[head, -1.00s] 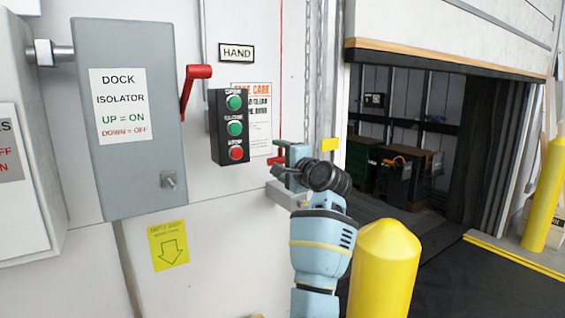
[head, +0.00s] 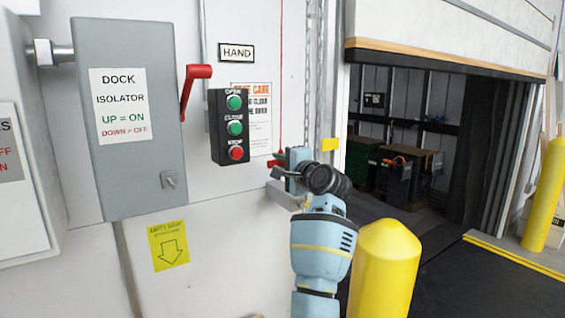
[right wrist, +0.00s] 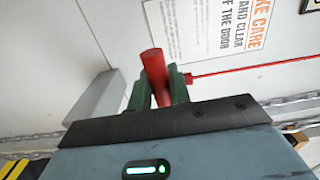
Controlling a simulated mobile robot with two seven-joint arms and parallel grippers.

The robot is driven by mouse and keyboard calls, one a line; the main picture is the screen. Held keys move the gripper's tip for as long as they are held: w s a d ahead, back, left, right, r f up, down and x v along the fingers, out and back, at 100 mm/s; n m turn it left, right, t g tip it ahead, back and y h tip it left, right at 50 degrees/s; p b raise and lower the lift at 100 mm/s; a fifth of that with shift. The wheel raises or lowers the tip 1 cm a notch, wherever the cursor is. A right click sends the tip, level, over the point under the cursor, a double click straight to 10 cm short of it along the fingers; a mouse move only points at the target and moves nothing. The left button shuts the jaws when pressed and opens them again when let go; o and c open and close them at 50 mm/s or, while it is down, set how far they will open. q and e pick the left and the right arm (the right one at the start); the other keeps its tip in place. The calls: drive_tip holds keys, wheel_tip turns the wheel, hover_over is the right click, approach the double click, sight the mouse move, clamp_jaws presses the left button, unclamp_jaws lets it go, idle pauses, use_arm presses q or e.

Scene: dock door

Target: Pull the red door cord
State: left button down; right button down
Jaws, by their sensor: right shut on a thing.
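The red door cord (head: 281,90) hangs down the white wall, right of the push-button box. Its red handle (head: 273,163) is at the lower end. My right gripper (head: 282,159) is shut on that handle, near the wall. In the right wrist view the green fingers of the gripper (right wrist: 156,92) are on either side of the red handle (right wrist: 153,64), and the cord (right wrist: 250,67) runs off to the right. The fingers partly hide the handle. My left gripper is not in view.
A grey ledge (head: 283,194) juts from the wall just below my gripper. A chain (head: 311,80) hangs right of the cord. A yellow bollard (head: 385,265) stands close to the right of my arm. The door (head: 450,40) is raised over an opening with crates behind.

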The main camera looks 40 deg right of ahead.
drive_tip(key=shift+f, duration=1.7)
unclamp_jaws()
drive_tip(key=shift+r, duration=0.15)
drive_tip(key=s+a, duration=0.1)
drive_tip(key=s, duration=0.9)
idle(0.3)
